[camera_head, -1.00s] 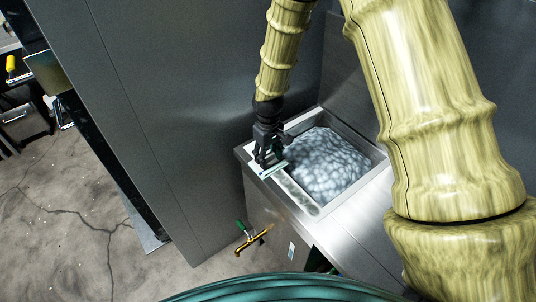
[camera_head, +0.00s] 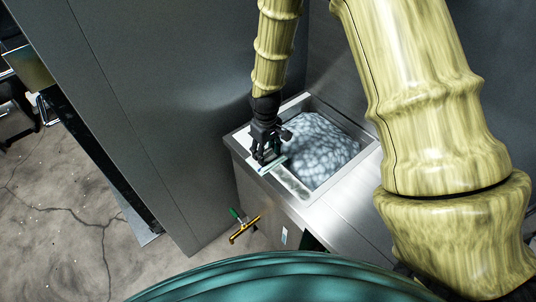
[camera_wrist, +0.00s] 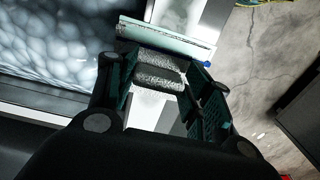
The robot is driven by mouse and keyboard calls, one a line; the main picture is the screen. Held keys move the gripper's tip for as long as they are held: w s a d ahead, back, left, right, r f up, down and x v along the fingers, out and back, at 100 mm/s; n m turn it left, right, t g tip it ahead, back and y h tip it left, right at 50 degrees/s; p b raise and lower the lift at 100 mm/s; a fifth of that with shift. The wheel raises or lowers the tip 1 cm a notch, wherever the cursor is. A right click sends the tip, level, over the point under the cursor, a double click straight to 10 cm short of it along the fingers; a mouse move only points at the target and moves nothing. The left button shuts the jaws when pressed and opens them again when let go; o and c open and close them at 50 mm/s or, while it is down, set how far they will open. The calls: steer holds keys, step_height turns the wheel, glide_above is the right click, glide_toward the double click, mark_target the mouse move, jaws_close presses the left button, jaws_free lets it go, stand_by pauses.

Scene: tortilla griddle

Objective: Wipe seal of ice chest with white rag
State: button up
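The ice chest (camera_head: 335,190) is an open steel bin with pale bluish ice (camera_head: 318,147) inside; the ice also shows at left in the wrist view (camera_wrist: 50,40). A pale, mottled strip (camera_head: 292,184) runs along its front-left rim, apparently the seal. My gripper (camera_head: 264,160) is over this rim, pointing down.
A tall grey panel (camera_head: 150,110) stands left of the chest. A brass tap with a green handle (camera_head: 244,229) sticks out from the chest's front. Cracked concrete floor (camera_head: 60,220) lies open at lower left. My arm covers much of the right side.

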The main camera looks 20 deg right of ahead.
steer(key=shift+w+f, duration=0.1)
steer(key=shift+w, duration=0.05)
steer(key=shift+r+p, duration=0.4)
steer(key=shift+r, duration=0.05)
stand_by(0.3)
steer(key=shift+c, duration=0.2)
steer(key=c, duration=0.7)
steer(key=shift+c, duration=0.2)
steer(key=shift+w+a, duration=0.3)
steer(key=shift+w, duration=0.45)
steer(key=shift+w+a, duration=0.25)
steer(key=shift+w, duration=0.55)
steer(key=shift+w+a, duration=0.3)
steer(key=shift+w, duration=0.45)
